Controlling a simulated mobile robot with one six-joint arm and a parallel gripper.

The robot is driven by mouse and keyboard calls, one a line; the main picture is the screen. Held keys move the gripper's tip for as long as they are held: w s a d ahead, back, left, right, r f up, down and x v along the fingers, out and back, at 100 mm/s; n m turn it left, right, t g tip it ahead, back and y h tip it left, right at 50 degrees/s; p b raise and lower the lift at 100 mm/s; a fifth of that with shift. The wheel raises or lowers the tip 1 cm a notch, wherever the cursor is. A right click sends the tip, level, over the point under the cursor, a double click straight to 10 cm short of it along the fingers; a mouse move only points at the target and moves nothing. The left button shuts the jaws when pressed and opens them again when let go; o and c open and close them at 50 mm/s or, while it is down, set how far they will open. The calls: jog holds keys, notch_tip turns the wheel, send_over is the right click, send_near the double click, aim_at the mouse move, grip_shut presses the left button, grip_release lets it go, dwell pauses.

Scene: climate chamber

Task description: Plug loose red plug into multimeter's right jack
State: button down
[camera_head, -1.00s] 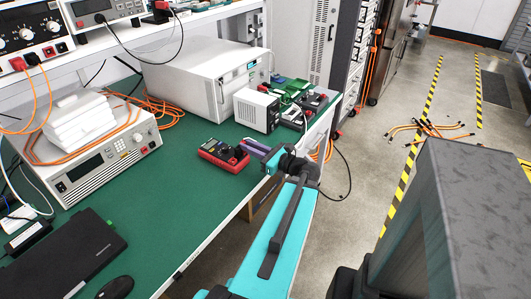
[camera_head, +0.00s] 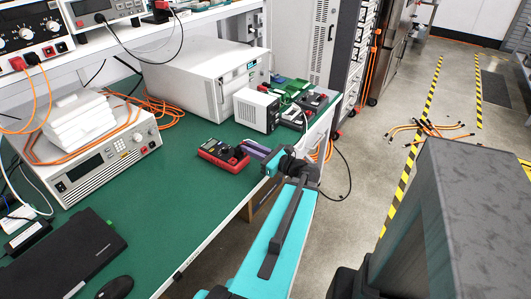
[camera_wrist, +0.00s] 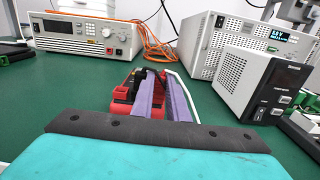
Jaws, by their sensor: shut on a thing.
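The red multimeter (camera_head: 212,157) with a dark face lies on the green bench near its front edge. It also shows in the wrist view (camera_wrist: 121,108), partly hidden behind my fingers. My gripper (camera_head: 255,149) has purple fingers and is at the right end of the multimeter, low over the bench. In the wrist view the two fingers (camera_wrist: 166,92) are close together and point at the multimeter's jack end. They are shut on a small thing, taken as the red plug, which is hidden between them. Whether the plug touches a jack cannot be told.
A small white power unit (camera_head: 256,109) stands just behind my gripper, and a large white instrument (camera_head: 190,85) behind that. A bench supply (camera_head: 105,163) with orange cables stands left. The green bench top (camera_head: 155,215) is clear in front of the multimeter.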

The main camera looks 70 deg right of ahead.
jog(key=c, duration=1.6)
grip_release()
jog(key=shift+f, duration=0.1)
jog(key=shift+c, duration=0.2)
jog(key=shift+a, duration=0.1)
jog(key=shift+f, duration=0.1)
jog(key=v, duration=1.3)
jog(key=shift+s+b, duration=0.4)
jog(key=shift+s, duration=0.1)
